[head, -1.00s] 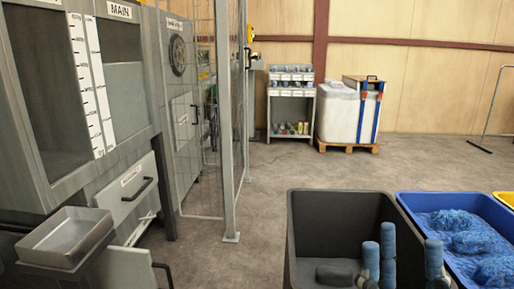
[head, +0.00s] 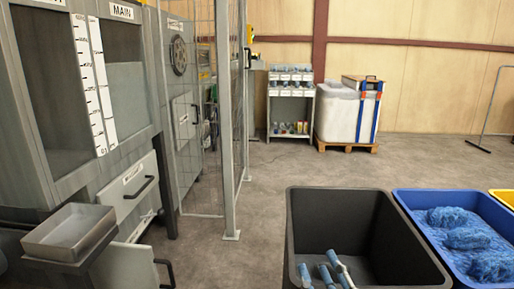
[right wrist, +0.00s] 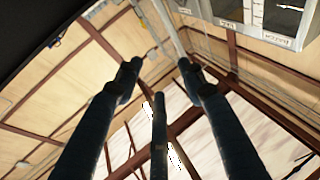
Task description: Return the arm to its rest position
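My right gripper (head: 322,268) shows at the bottom of the head view, its blue fingers overlapping the near part of a dark grey bin. In the right wrist view its three dark blue fingers (right wrist: 160,78) are spread apart with nothing between them. They point up toward the ceiling and roof beams. The rest of the right arm is cut off by the lower edge of the head view.
The dark grey bin (head: 375,225) stands at the front right. A blue bin (head: 415,235) of blue fibre and a yellow bin (head: 507,197) are beside it. A machine with a metal tray (head: 68,252) stands at left. Open floor (head: 270,190) lies between.

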